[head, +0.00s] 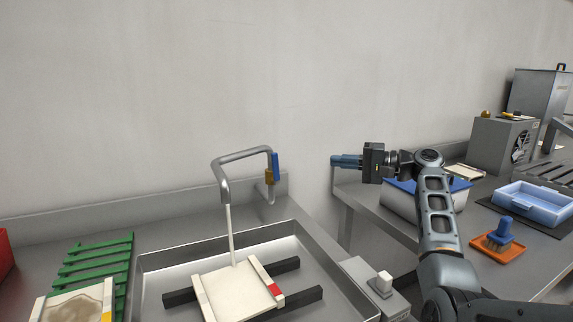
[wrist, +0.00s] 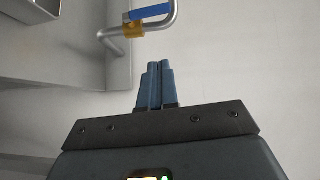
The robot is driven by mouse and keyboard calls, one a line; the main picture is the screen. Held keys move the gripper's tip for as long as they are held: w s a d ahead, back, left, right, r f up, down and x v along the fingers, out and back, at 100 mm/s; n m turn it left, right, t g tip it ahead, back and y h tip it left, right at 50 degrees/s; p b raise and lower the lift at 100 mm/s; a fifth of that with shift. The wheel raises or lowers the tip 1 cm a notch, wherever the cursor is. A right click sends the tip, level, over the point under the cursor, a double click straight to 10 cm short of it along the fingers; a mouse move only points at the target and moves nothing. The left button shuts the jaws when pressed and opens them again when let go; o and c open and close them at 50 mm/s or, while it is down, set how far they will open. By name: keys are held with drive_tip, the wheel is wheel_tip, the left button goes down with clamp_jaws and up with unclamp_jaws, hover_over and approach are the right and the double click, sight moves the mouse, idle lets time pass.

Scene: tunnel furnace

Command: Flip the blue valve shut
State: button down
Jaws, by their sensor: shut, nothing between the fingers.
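The blue valve handle (head: 275,165) is on a bent metal pipe (head: 222,172) above the sink. It stands upright, roughly along the pipe's vertical part, above the brass valve body (head: 269,178). A pale stream (head: 231,235) runs from the pipe's spout to the board in the sink. In the wrist view, the blue handle (wrist: 152,12) and brass body (wrist: 133,29) are beyond the fingertips. My gripper (head: 332,161) is to the right of the valve, with a visible gap. Its blue fingers (wrist: 157,66) are shut together and empty.
The sink (head: 150,259) holds a pale board (head: 235,290) on dark bars. A green rack (head: 95,270) lies at left. The wall is behind the pipe.

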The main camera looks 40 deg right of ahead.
drive_tip(key=p, duration=0.1)
approach(276, 169)
drive_tip(key=w+d+r, duration=0.2)
drive_tip(key=w+d, duration=0.1)
drive_tip(key=w, duration=0.2)
drive_tip(key=shift+w+a+f+p, duration=0.15)
drive_tip(key=shift+w+a+p, duration=0.1)
drive_tip(key=shift+a, duration=0.5)
drive_tip(key=shift+w+a+f+p, duration=0.15)
drive_tip(key=shift+w+a+p, duration=0.05)
drive_tip(key=shift+a, duration=0.55)
drive_tip(key=shift+w+a+f+p, duration=0.15)
drive_tip(key=shift+w+a+p, duration=0.1)
drive_tip(key=shift+a, duration=0.45)
drive_tip(key=shift+a, duration=0.1)
